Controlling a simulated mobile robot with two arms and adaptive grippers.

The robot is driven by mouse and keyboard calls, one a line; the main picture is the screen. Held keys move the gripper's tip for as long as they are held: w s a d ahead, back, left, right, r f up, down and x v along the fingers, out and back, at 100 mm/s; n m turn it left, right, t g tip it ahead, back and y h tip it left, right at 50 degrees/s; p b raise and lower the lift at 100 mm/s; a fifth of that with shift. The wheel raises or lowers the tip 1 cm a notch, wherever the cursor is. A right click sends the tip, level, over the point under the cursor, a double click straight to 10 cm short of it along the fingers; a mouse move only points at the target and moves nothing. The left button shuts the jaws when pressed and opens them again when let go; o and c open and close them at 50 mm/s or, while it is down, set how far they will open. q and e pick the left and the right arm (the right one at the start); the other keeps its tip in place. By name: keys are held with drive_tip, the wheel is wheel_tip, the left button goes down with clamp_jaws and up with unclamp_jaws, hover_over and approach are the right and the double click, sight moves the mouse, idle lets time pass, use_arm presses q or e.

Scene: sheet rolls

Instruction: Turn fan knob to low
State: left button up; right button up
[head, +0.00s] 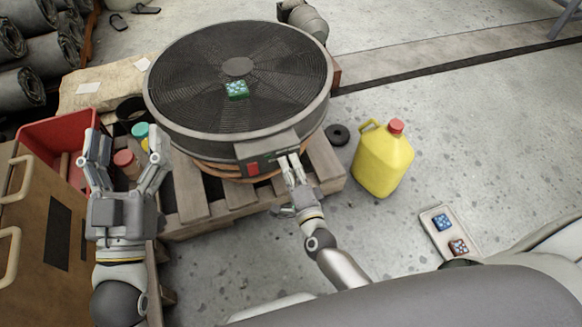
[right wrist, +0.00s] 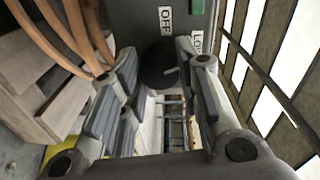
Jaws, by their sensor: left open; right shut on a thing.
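The large round fan (head: 180,60) lies grille-up on a wooden pallet. Its grey control box (head: 266,148) sticks out at the front. In the right wrist view the dark round knob (right wrist: 158,78) is between my right fingertips, near the labels OFF (right wrist: 166,20) and LOW (right wrist: 197,42), the latter partly hidden by a finger. A small light pointer mark shows on the knob; I cannot tell its exact setting. My right gripper (head: 289,161) is shut on the knob at the box. My left gripper (head: 124,152) is open and empty, left of the fan.
A green patterned block (head: 237,90) lies on the fan grille. A yellow jug (head: 383,160) and black ring (head: 337,134) stand right of the pallet (head: 190,192). A red crate (head: 52,130) and wooden cabinet (head: 25,230) are left. A tray (head: 432,215) holds two small blocks.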

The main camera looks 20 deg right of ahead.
idle(0.4)
drive_tip(key=o, duration=1)
drive_tip(key=shift+o, duration=0.2)
drive_tip(key=s, duration=1.2)
drive_tip(key=shift+r, duration=0.3)
